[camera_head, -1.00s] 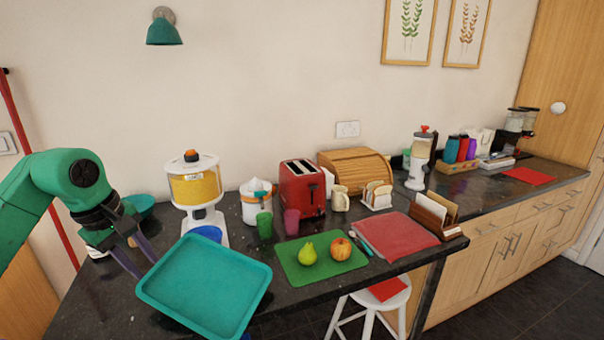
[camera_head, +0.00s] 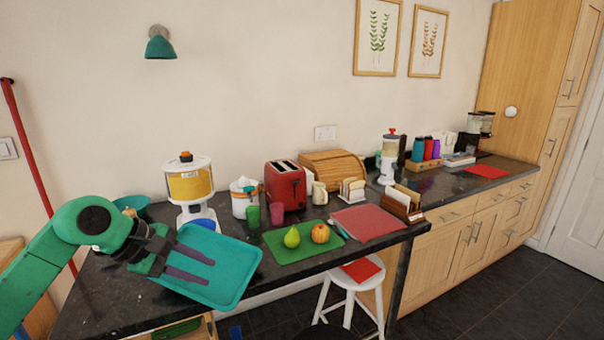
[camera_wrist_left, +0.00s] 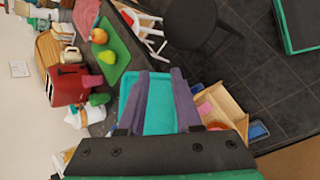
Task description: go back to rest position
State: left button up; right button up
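My left gripper (camera_head: 211,273) reaches in from the left in the head view. Its two dark fingers are apart with nothing between them, and they appear in front of the teal tray (camera_head: 228,256). The tray lies at the near left edge of the dark counter. In the left wrist view the open fingers (camera_wrist_left: 160,72) frame the tray (camera_wrist_left: 160,112) behind them. I cannot tell how far the fingers are from the tray. My right gripper is in neither view.
The counter (camera_head: 110,290) also holds a green mat (camera_head: 270,240) with a pear and an apple, a red toaster (camera_head: 285,186) and a cereal dispenser (camera_head: 190,185). A white stool (camera_head: 352,283) stands in front. An open drawer (camera_wrist_left: 225,103) shows below the counter. Floor is clear at right.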

pick_arm(q)
jog(key=d+r+n+t+h, duration=0.6)
jog(key=d+r+n+h, duration=0.35)
jog(key=d, duration=0.45)
jog(key=w+a+f+n+t+y, duration=0.15)
jog(key=a+n+t+y, duration=0.7)
jog(key=n, duration=1.25)
jog(key=a+f+n+g+y, duration=0.3)
jog(key=a+f+n+y, duration=0.55)
jog(key=f+n, duration=0.45)
jog(key=s+a+f+n+g, duration=0.3)
jog(key=s+f+n+g, duration=0.6)
jog(key=f, duration=0.5)
jog(key=s+d+f+n+g+h, duration=0.1)
jog(key=s+d+f+n+g, duration=0.1)
jog(key=s+f, duration=0.35)
jog(key=s+d+f+n+g+h, duration=0.1)
jog(key=s+f+g, duration=0.15)
jog(key=s, duration=0.65)
notch_tip(320, 180, down, 22)
jog(key=s+g, duration=0.1)
jog(key=s+a+f+g, duration=0.1)
jog(key=s+a+f, duration=0.2)
jog(key=s+f, duration=1.2)
jog(key=shift+s+f+y, duration=0.35)
jog(key=shift+s, duration=0.85)
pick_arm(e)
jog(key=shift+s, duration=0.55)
